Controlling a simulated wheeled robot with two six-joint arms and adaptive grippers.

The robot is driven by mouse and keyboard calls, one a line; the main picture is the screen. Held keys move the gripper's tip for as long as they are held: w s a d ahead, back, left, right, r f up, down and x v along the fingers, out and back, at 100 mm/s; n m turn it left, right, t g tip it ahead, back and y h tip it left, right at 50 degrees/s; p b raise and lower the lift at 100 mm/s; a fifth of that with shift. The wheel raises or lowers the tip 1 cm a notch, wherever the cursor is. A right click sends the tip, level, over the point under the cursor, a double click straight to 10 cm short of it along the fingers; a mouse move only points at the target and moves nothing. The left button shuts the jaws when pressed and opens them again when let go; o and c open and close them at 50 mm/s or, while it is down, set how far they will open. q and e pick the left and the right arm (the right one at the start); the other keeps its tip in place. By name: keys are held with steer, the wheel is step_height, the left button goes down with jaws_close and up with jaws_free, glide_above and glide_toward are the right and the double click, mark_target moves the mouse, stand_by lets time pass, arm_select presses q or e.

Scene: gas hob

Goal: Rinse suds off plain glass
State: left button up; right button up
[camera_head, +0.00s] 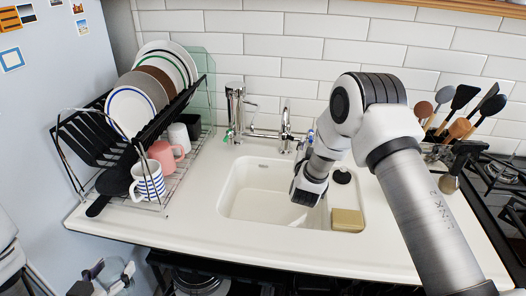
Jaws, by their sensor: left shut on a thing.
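My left gripper (108,277) is low at the bottom left, in front of the counter and well away from the sink. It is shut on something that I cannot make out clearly. My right gripper (308,190) reaches down into the white sink basin (245,190). Its fingertips are hard to see, and I cannot tell whether it is open or shut. A small pale patch shows in the basin below it. The tap (286,125) stands behind the basin, partly beside my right arm. I cannot clearly make out a plain glass or suds.
A dish rack (160,125) with plates, a striped mug (148,182) and a pink mug (164,157) stands left of the sink. A yellow sponge (347,220) lies at the basin's right front. Utensils (460,112) and a gas hob (503,180) are at the right.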

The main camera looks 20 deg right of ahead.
steer(key=v, duration=0.8)
steer(key=shift+s+a+r, duration=0.1)
steer(key=shift+r, duration=0.05)
